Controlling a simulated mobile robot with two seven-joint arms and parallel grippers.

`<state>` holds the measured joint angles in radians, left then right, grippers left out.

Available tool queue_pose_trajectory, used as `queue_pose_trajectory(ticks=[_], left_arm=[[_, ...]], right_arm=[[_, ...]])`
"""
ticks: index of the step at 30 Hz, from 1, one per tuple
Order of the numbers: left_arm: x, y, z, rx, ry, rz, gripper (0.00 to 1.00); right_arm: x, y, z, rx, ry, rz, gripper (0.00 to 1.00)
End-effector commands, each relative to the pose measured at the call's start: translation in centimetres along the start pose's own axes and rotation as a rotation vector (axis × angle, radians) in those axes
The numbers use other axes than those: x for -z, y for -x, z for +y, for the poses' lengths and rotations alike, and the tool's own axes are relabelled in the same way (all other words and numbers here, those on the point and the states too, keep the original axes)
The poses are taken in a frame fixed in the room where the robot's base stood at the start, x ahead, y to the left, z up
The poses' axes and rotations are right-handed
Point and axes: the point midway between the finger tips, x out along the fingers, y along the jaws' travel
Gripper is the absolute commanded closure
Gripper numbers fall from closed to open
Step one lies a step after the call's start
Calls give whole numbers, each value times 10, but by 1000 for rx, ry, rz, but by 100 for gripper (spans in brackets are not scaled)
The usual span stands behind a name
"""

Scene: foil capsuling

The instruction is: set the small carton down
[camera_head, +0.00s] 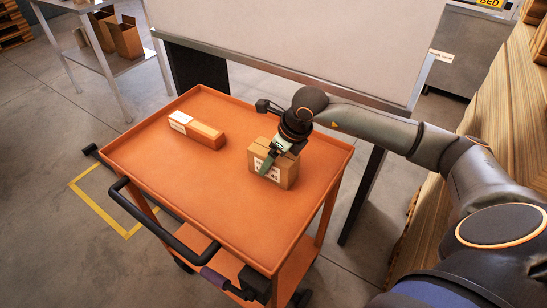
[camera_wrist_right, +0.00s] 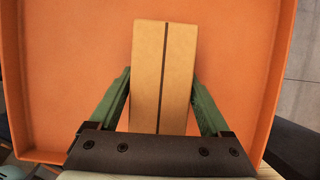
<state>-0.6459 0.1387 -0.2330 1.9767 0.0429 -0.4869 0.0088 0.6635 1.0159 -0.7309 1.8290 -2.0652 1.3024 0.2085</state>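The small carton (camera_head: 287,174) is a brown cardboard box with a white label on its side, at the right part of the orange cart's top tray (camera_head: 222,218). My right gripper (camera_head: 271,160) comes down over it from above. In the right wrist view, the green fingers lie against both long sides of the carton (camera_wrist_right: 150,80), which has a dark stripe along its top. The carton appears upright and level. Its underside is hidden, so I cannot tell whether it touches the tray. My left gripper is not in view.
An orange and white long box (camera_head: 197,133) lies on the tray to the left. The tray has a raised rim, and its front middle is clear. A large pale panel (camera_head: 300,40) stands behind the cart. Wooden boards (camera_head: 505,100) stand at the right.

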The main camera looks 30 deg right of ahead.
Motion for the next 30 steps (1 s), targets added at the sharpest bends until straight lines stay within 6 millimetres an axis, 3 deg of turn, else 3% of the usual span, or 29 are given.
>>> queue_pose_trajectory(ticks=[4,14,24,30], left_arm=[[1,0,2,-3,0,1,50],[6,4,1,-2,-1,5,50],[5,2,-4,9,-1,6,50],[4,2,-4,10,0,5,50]], right_arm=[[0,0,0,0,0,0,1],[-2,6,0,0,0,0,0],[-2,60,-1,3,1,-2,0],[-1,77,0,1,0,0,0]])
